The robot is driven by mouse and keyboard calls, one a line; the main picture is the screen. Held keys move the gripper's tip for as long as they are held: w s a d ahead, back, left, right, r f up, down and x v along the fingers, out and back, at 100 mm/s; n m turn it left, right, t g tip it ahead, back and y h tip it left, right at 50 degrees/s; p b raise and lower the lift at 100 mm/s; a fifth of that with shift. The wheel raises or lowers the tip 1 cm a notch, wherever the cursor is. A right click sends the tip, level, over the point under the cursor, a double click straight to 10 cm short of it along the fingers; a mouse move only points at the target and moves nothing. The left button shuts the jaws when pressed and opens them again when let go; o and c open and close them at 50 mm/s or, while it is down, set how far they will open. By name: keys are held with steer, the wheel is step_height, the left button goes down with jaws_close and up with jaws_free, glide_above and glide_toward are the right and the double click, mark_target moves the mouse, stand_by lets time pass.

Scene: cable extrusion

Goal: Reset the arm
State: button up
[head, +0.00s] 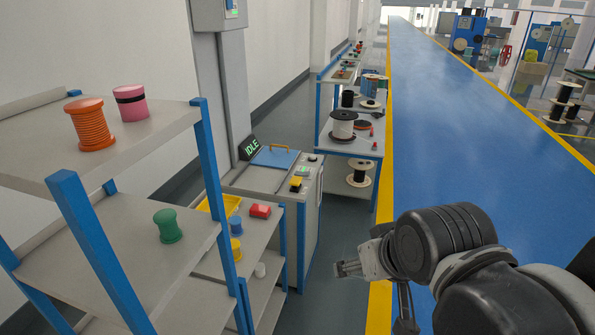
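My arm comes in from the lower right of the head view. My gripper (347,268) points left over the grey floor beside the yellow line, to the right of the blue-framed shelves. It is small and partly hidden by my own wrist, and I cannot tell how far apart its fingers are. I see nothing held in it.
A shelf (185,265) on the left holds an orange spool (90,126), a pink spool (131,103) and a green spool (167,226). Behind it stands a machine with an "IDLE" sign (249,148). The blue aisle (440,130) is clear.

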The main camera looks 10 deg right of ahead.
step_height(320, 180, down, 17)
steer(key=b, duration=1.6)
steer(key=shift+f, duration=0.1)
